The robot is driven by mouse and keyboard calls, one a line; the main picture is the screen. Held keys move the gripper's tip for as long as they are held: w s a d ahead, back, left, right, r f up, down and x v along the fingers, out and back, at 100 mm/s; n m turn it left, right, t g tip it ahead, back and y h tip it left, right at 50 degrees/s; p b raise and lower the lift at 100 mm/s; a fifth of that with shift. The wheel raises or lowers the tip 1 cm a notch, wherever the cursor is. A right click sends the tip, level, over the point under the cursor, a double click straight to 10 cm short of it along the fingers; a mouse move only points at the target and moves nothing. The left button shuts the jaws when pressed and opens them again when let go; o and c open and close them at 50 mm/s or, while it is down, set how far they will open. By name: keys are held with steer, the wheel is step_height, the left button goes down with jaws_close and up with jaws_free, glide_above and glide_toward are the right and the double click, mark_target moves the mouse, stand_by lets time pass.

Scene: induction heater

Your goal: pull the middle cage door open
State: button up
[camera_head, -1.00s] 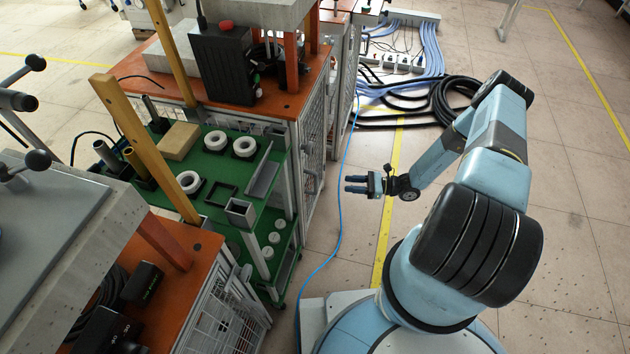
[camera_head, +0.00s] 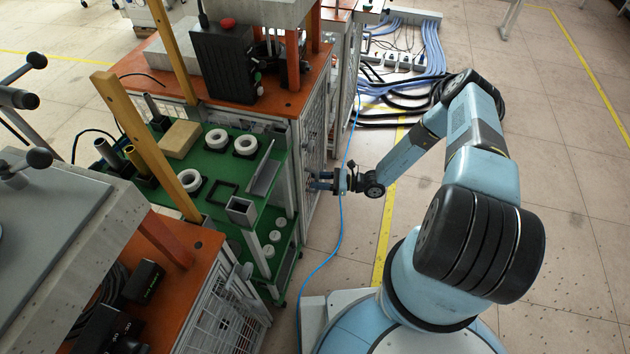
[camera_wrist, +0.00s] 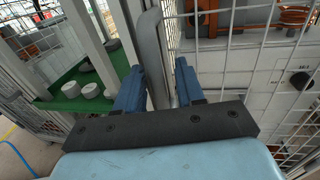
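The middle cage door (camera_head: 312,130) is a wire-mesh panel in a grey frame below the orange-topped bench. It looks shut. It also fills the right part of the wrist view as white mesh (camera_wrist: 235,72). My gripper (camera_head: 318,181) is at the near edge of this door. In the wrist view my gripper (camera_wrist: 160,80) has its two blue fingers apart, one on each side of a grey upright bar (camera_wrist: 152,40) at the door's edge, which looks like its handle. I see no clear grip on the bar. The bar's lower part is hidden behind the gripper.
A green shelf unit (camera_head: 213,172) with white rings stands left of the door. A nearer mesh cage (camera_head: 228,318) is at the lower left. A blue cable (camera_head: 333,245) runs along the floor. Floor (camera_head: 560,190) to the right is clear; black hoses (camera_head: 385,120) lie behind.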

steer(key=shift+a, duration=0.35)
steer(key=shift+c, duration=0.2)
steer(key=shift+w, duration=0.1)
jaws_close()
